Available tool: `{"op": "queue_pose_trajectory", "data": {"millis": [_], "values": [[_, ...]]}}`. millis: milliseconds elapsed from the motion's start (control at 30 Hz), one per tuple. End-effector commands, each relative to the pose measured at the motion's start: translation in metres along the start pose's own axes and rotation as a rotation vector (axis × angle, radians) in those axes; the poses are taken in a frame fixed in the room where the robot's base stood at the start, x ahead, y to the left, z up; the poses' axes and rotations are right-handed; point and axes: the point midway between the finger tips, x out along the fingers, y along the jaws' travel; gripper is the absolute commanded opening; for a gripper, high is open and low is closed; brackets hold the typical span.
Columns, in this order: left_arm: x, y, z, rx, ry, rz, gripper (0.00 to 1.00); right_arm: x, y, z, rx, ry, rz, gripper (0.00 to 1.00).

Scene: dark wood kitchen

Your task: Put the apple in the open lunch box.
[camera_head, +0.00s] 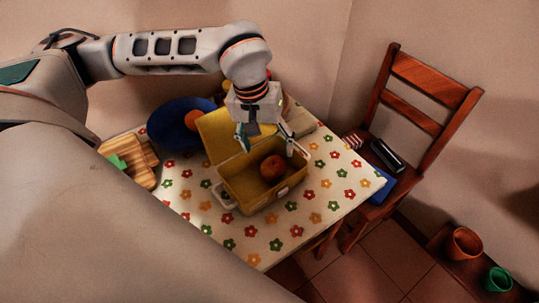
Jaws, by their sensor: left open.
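A yellow lunch box (254,205) stands on the flowered tablecloth with its lid (217,134) raised at the back. A round red apple (272,168) lies inside the box, on its floor as far as I can tell. My left gripper (267,141) hangs above the rear of the box, fingers spread and empty. The apple is below and in front of the fingers, apart from them. Part of the lid and box rear is hidden behind the gripper. My right gripper is not in view.
A blue plate (168,127) with an orange round fruit (197,120) lies behind the lid. A wooden board (143,173) is at the table's left. A small white dish (224,195) touches or nears the box's left. A wooden chair (418,115) stands right; the table's front right is clear.

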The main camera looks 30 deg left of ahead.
Motion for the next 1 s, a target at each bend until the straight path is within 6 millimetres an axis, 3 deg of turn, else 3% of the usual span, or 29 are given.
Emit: {"op": "queue_pose_trajectory", "data": {"millis": [233, 1000], "values": [[-0.022, 0.0, 0.0, 0.001, 0.0, 0.001, 0.65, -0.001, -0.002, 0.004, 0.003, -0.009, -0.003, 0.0], [-0.023, 0.0, 0.0, 0.001, -0.001, 0.0, 0.65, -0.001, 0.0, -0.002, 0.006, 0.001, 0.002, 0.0]]}}
